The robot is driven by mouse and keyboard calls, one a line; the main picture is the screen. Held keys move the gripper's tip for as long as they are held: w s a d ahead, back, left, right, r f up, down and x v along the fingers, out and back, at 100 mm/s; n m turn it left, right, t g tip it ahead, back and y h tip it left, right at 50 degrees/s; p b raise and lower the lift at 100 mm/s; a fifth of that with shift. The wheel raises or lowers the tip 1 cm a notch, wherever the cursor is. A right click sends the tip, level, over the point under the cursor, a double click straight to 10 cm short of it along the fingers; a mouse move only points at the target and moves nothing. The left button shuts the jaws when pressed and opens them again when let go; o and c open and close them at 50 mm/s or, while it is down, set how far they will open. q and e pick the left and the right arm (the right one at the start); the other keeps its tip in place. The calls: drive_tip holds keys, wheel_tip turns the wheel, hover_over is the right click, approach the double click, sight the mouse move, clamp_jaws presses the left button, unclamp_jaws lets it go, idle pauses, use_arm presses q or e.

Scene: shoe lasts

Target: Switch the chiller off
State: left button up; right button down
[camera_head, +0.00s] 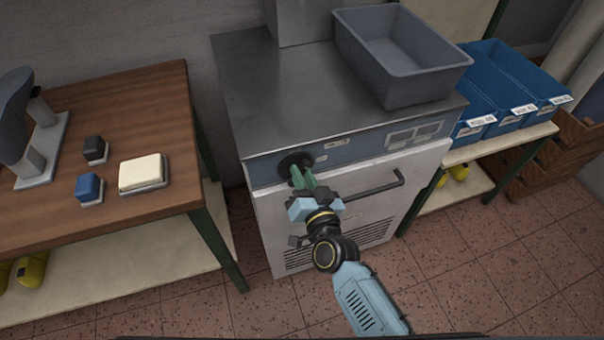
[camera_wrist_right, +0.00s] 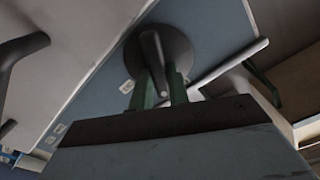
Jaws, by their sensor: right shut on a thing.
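The chiller (camera_head: 338,105) is a metal cabinet with a steel top, a blue control strip and a pale door. Its round black rotary switch (camera_head: 293,161) is at the left of the strip. My right gripper (camera_head: 303,178) has its green fingers at the switch. In the right wrist view the fingers (camera_wrist_right: 163,88) are shut on the dark handle of the switch (camera_wrist_right: 155,50), one on each side. Small white labels sit on the panel near the dial. The fingers hide part of the handle. My left gripper is not in view.
A grey bin (camera_head: 400,58) stands on the chiller top. The door handle (camera_head: 375,188) sticks out right of my gripper. A wooden table (camera_head: 125,105) with coloured blocks stands at left. Blue bins (camera_head: 505,85) sit on a shelf at right. The tiled floor (camera_head: 490,265) in front is clear.

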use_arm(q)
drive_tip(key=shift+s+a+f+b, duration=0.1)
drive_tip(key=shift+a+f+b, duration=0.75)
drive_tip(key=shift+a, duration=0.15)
use_arm(e)
drive_tip(key=shift+d+f+m, duration=0.1)
drive_tip(key=shift+f+m, duration=0.05)
drive_tip(key=shift+m, duration=1.85)
drive_tip(key=shift+d+f+m, duration=0.1)
drive_tip(key=shift+f+m, duration=0.05)
drive_tip(key=shift+m, duration=1.85)
drive_tip(key=shift+f+m, duration=0.15)
drive_tip(key=shift+m, duration=1.85)
drive_tip(key=c, duration=1.3)
unclamp_jaws()
drive_tip(key=shift+c, duration=0.2)
